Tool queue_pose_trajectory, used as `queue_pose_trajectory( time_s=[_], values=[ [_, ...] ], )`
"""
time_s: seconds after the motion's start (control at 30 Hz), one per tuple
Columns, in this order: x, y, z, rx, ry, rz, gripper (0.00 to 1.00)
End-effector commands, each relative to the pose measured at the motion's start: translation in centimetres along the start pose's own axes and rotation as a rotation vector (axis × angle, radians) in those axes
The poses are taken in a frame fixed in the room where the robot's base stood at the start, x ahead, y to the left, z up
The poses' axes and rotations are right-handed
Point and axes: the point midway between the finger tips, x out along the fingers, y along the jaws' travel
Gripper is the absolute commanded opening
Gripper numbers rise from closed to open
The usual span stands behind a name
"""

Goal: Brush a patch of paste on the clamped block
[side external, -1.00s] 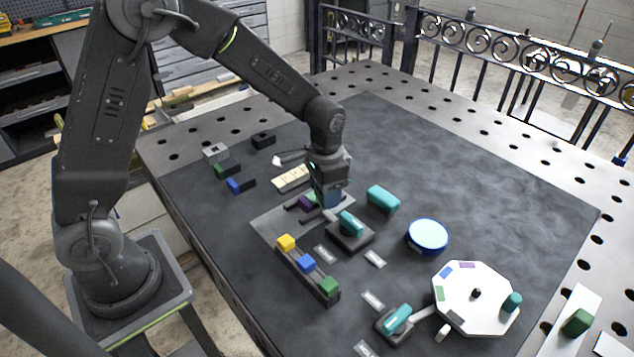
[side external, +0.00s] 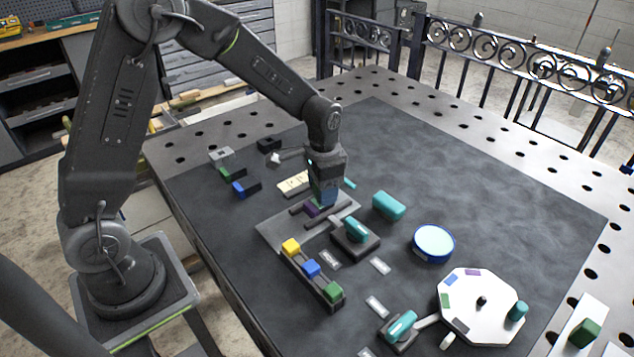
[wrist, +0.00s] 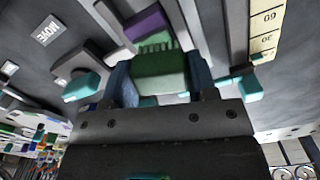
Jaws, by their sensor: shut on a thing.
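My gripper (side external: 325,198) points down over the grey plate (side external: 273,232) near the middle of the dark mat. In the wrist view its blue fingers (wrist: 161,78) are shut on a green piece (wrist: 160,72) with a comb-like edge, possibly a brush. A purple block (wrist: 147,22) lies just past that edge, between grey rails. The purple block also shows in the side view (side external: 311,209), left of the fingertips. I cannot tell whether the green piece touches it. A teal lever (side external: 356,228) on a dark base stands beside the plate. No paste patch is clearly visible.
A rail with yellow, blue and green cubes (side external: 312,269) is in front. The far right of the mat is clear.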

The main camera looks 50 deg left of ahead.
Motion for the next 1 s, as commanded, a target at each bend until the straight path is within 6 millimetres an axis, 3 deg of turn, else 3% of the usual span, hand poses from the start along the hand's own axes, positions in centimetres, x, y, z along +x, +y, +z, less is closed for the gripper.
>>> queue_pose_trajectory(
  time_s=[0.3, 1.0],
  values=[
    [0.0, 2.9, -0.9, 0.004, -0.001, 0.000, 0.34],
    [-0.5, -2.9, 0.9, 0.000, 0.002, -0.001, 0.34]
  ],
)
